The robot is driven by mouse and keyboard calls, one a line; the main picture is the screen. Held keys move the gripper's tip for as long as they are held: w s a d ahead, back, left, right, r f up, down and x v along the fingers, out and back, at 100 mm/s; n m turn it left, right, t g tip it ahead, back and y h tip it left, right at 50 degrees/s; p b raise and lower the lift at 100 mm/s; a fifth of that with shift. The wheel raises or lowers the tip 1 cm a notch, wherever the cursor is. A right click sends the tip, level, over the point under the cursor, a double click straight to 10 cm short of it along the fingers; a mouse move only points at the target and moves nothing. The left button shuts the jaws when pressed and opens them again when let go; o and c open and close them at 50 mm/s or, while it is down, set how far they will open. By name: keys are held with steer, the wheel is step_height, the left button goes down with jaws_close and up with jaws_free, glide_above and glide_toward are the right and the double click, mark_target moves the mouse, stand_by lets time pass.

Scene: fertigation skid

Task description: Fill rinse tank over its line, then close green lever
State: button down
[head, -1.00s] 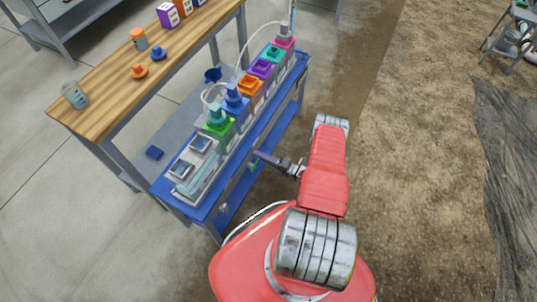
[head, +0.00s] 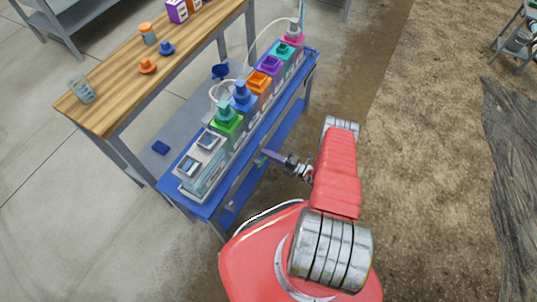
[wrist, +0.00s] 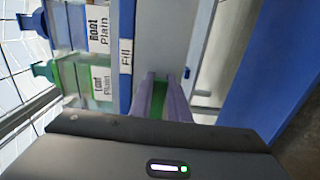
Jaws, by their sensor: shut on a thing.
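My gripper (head: 267,155) is beside the front of the blue skid (head: 214,205). In the wrist view its purple-grey fingers (wrist: 161,90) are shut on the green lever (wrist: 158,100), which shows as a green strip between them. A small green bit of it also shows at the fingertips in the head view (head: 259,162). A label reading "Fill" (wrist: 125,57) is left of the fingers. A clear-sided twin-opening tank unit (head: 203,167) stands at the skid's near end; I cannot tell which part is the rinse tank, nor read its level or line.
Several bottles with coloured tops, such as a green one (head: 227,120), stand in a row along the skid. A thin white hose arches over them. A wooden bench (head: 118,95) with a cup and small parts stands behind. Open dirt ground (head: 420,190) lies to the right.

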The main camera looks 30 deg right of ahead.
steer(key=shift+w+d, duration=0.15)
steer(key=c, duration=1.7)
jaws_free()
steer(key=v, duration=1.4)
steer(key=shift+f, duration=0.15)
